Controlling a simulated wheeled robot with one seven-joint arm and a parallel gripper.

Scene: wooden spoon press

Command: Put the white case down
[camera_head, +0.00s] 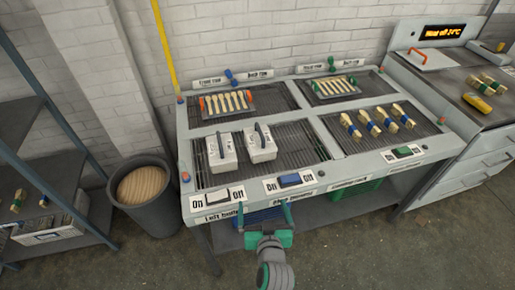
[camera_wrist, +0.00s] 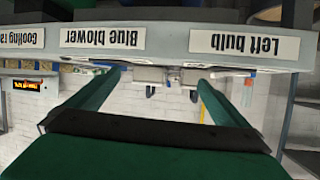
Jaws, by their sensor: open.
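Two white cases with dark handles stand upright side by side on the front left rack of the bench: the left white case (camera_head: 222,158) and the right white case (camera_head: 262,151). Two pale box shapes with dark loops, probably the cases, show small in the upside-down wrist view (camera_wrist: 150,75). My green gripper (camera_head: 264,207) is open and empty, low at the bench's front edge, below the Left bulb and Blue blower labels. Its two fingers spread wide in the wrist view (camera_wrist: 159,80), with nothing between them. Both cases are apart from it.
The bench (camera_head: 240,197) has several racks holding wooden spoons, and On/Off switches along its front. A dark bin (camera_head: 148,218) and a shelf (camera_head: 60,175) stand to the left. A counter (camera_head: 440,75) adjoins at right. The floor in front is clear.

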